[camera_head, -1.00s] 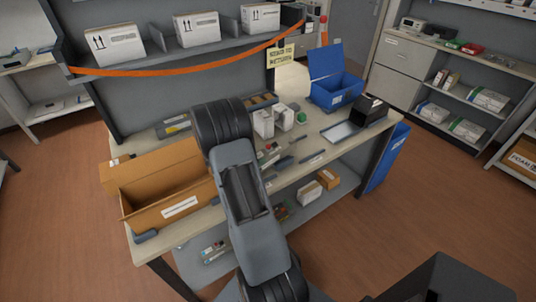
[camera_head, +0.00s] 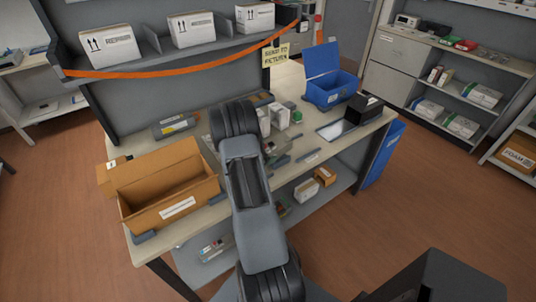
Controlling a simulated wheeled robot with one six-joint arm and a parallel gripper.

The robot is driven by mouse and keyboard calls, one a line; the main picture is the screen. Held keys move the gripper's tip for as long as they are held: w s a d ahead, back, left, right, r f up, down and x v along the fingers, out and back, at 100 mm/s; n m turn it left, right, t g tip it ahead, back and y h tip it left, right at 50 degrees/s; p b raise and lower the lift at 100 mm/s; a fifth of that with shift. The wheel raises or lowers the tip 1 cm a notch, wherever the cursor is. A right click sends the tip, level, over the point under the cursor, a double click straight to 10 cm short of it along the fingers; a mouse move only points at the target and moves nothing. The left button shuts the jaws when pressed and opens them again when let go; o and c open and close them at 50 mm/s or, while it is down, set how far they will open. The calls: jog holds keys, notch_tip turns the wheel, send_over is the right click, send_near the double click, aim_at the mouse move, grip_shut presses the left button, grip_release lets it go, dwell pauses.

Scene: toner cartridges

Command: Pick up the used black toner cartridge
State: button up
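A long dark grey unit with a yellow and white label (camera_head: 173,125), cartridge-like, lies at the back left of the workbench (camera_head: 330,137). I cannot tell whether it is the used black toner cartridge. My thick dark arm reaches over the bench's middle and hides part of the top. My gripper is hidden behind my arm, so its fingers and anything in them do not show. Small dark grey pieces lie right of my arm.
An open cardboard box (camera_head: 178,207) stands at the bench's front left. Small white boxes (camera_head: 280,116) stand behind my arm. A blue lidded bin (camera_head: 332,93) and a black device (camera_head: 363,109) stand at right. An orange strap (camera_head: 180,66) hangs across the shelf above.

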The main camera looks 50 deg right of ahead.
jog(key=c, duration=1)
jog(key=shift+c, duration=0.9)
jog(key=shift+r, duration=0.15)
